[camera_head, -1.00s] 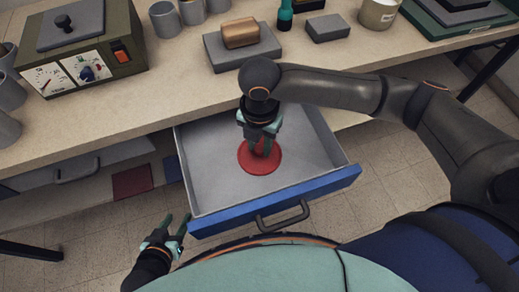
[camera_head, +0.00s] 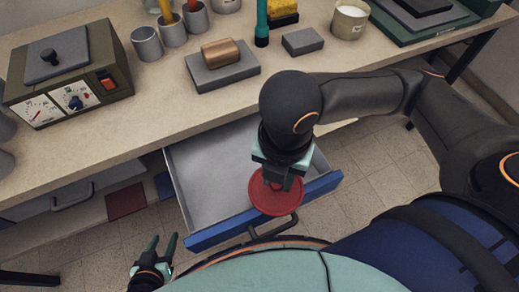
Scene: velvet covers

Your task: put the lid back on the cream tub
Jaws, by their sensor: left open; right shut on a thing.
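The red round lid (camera_head: 262,202) is in the jaws of my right gripper (camera_head: 279,184). It is held by its middle above the front edge of the open drawer, and the gripper covers part of it. The cream tub (camera_head: 348,21) stands upright on the workbench at the upper right, with a pale round top and no lid on it. My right gripper is well to the front and left of the tub. My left gripper (camera_head: 161,246) is open and empty, low in front of the drawer's left corner.
The drawer (camera_head: 210,165) with a blue front stands pulled out below the bench (camera_head: 125,120). On the bench are a grey block with a brown piece (camera_head: 222,75), a small grey block (camera_head: 302,41), a teal-and-black tool (camera_head: 262,25), grey cups and a dial box (camera_head: 75,75).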

